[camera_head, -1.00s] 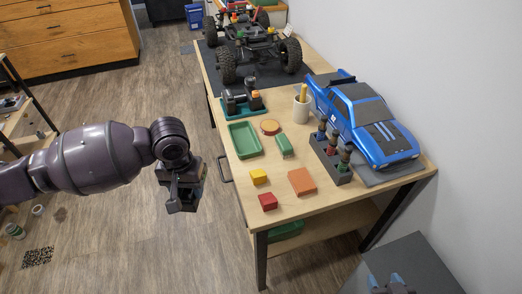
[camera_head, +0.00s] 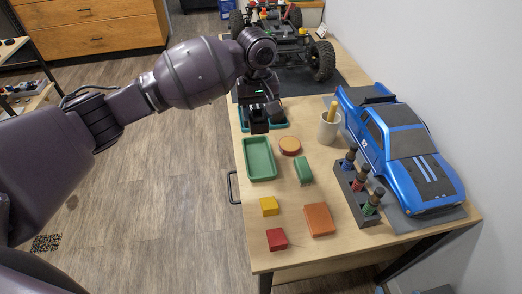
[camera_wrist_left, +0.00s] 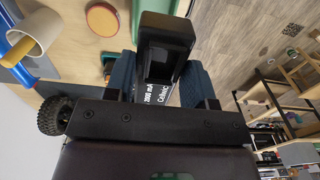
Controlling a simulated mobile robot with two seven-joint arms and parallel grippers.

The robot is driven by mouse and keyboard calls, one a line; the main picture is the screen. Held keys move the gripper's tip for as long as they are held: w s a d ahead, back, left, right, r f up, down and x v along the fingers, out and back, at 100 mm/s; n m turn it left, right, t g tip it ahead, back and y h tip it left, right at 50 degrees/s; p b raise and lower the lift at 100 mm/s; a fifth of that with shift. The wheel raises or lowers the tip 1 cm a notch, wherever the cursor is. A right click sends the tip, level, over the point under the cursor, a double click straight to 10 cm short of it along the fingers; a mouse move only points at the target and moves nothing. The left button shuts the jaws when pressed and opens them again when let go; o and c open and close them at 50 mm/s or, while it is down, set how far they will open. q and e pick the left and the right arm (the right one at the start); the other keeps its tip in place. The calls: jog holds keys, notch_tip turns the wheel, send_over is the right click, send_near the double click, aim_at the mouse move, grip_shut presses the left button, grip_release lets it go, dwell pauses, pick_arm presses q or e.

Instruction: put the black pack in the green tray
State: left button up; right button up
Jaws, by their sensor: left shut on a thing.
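My left gripper (camera_head: 262,112) is shut on the black pack (camera_head: 260,127) and holds it over the table's left side, near the far end of the green tray. In the left wrist view, the black pack (camera_wrist_left: 167,32) sits between the blue finger pads of the gripper (camera_wrist_left: 158,82), and white lettering shows on its side. The green tray (camera_head: 259,158) lies on the table, empty, just nearer than the pack. In the wrist view the pack hides part of the tray. My right gripper is not in view.
A teal holder (camera_head: 279,122) stands behind the gripper. A round orange-topped piece (camera_head: 290,146), a green block (camera_head: 304,170) and a cup (camera_head: 329,127) are right of the tray. Yellow (camera_head: 269,206), red (camera_head: 277,239) and orange (camera_head: 319,219) blocks lie nearer. A blue truck body (camera_head: 400,150) fills the right.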

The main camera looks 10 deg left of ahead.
pick_arm(q)
jog(key=shift+w+d+r, duration=0.15)
jog(key=shift+w+r, duration=0.2)
jog(key=shift+r, duration=0.1)
jog(key=shift+w+f, duration=0.1)
jog(key=shift+f, duration=0.15)
notch_tip(320, 180, down, 19)
jog(key=b, duration=0.4)
jog(key=shift+f, duration=0.2)
jog(key=shift+r, duration=0.1)
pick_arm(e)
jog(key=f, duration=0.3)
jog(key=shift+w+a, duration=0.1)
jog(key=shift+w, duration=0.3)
pick_arm(q)
jog(key=o, duration=0.9)
jog(key=shift+f, duration=0.2)
